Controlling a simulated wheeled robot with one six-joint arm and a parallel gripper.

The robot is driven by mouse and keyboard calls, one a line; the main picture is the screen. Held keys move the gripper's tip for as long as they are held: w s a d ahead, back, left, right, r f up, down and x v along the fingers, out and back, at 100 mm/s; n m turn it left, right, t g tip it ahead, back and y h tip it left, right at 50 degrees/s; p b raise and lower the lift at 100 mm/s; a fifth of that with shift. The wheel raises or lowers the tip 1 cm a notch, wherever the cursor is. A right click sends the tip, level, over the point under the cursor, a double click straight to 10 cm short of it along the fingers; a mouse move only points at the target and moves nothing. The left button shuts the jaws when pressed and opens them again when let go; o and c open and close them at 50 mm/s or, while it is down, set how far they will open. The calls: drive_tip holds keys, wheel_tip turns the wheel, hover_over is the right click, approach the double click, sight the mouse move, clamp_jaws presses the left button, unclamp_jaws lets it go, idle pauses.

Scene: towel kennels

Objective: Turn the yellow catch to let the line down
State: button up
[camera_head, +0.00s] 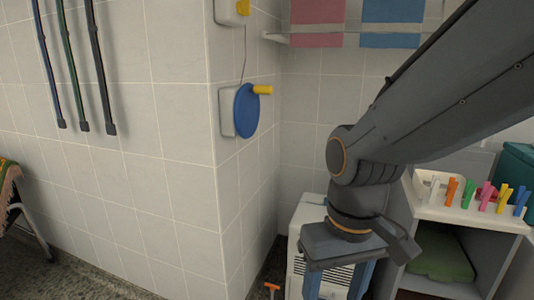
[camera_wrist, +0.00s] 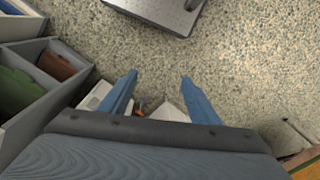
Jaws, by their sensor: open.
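A yellow catch (camera_head: 242,9) sits on a white wall plate at the top of the head view, partly cut off by the frame edge. A thin dark line (camera_head: 243,58) runs from it down to a blue disc (camera_head: 246,110) with a yellow peg handle (camera_head: 262,90), mounted on a lower white plate. My gripper (camera_head: 335,284) points down, open and empty, well below and right of the catch and disc. Its two blue fingers also show apart in the wrist view (camera_wrist: 158,82). Neither catch nor disc is identifiable in the wrist view.
A tiled wall corner stands beside the disc. Pink (camera_head: 318,22) and blue (camera_head: 391,24) towels hang behind a rail. A cubby unit (camera_head: 400,240) with a tray of coloured pegs (camera_head: 465,210) is at right. A white louvred box (camera_head: 308,214) stands behind my gripper. Poles (camera_head: 70,70) hang left.

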drive_tip(key=d+r+m+p, duration=0.2)
drive_tip(key=d+r+p, duration=0.6)
drive_tip(key=p, duration=0.8)
drive_tip(key=shift+w+d+r+m+h, duration=0.2)
drive_tip(key=shift+d+r+m+h, duration=0.15)
drive_tip(key=shift+r, duration=0.3)
